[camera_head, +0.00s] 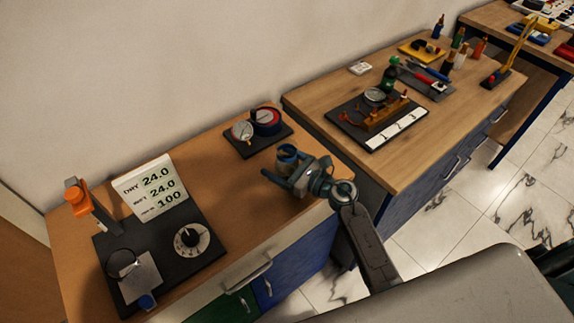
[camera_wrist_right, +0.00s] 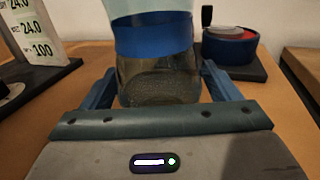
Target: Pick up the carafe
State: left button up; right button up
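The carafe (camera_head: 287,156) stands upright near the front of the wooden bench, at the middle of the head view. In the right wrist view the carafe (camera_wrist_right: 157,75) is a clear, dark-looking glass vessel with a blue band and a pale upper part. My right gripper (camera_head: 296,172) is open at the carafe, its blue fingers spread. In the wrist view the right gripper's (camera_wrist_right: 160,85) fingers lie on either side of the glass; I cannot tell whether they touch it. The gripper body hides the carafe's lower front. My left gripper is not in view.
A dark tray (camera_head: 236,144) with a red-and-blue round item (camera_head: 266,120) stands behind the carafe. A black rig with a readout card (camera_head: 155,190) and dial (camera_head: 191,239) is at left. A second bench (camera_head: 322,92) with tools stands at right.

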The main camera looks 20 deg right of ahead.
aim_at(281, 154)
jog(key=c, duration=1.2)
jog(key=shift+o, duration=0.2)
jog(key=shift+r, duration=0.1)
jog(key=shift+r, duration=1.7)
jog(key=s+d+r+b, duration=0.1)
jog(key=s+b, duration=0.3)
jog(key=s, duration=1.1)
jog(key=shift+s+d+r+b, duration=0.2)
jog(key=shift+s+d+b, duration=0.15)
jog(key=shift+d, duration=0.2)
